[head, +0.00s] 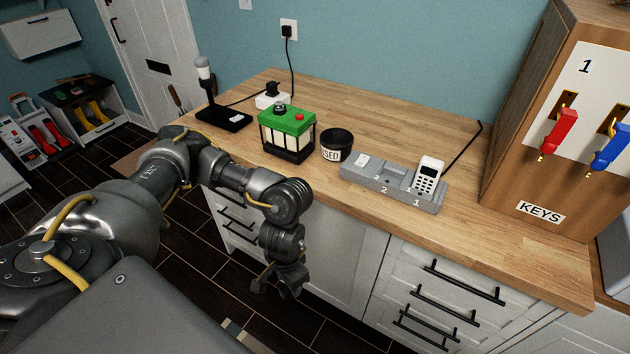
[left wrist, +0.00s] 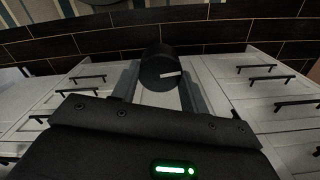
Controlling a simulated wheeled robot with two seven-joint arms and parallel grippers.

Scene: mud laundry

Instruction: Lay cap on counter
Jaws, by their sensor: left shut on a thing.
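My left gripper (head: 275,286) hangs below the counter's front edge, in front of the white cabinets, pointing down. In the left wrist view, my left gripper (left wrist: 158,84) is shut on a dark round cap (left wrist: 157,62) with a small white mark, held between the fingertips. I cannot make out the cap in the head view. The wooden counter (head: 500,245) runs along the wall, above and beyond the gripper. My right gripper is not in view.
On the counter stand a lamp-like device on a black base (head: 224,117), a green-topped battery box (head: 287,133), a black cup (head: 336,147), a grey tray with a white handset (head: 428,176) and a key cabinet (head: 540,208). Bare wood lies along the front right.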

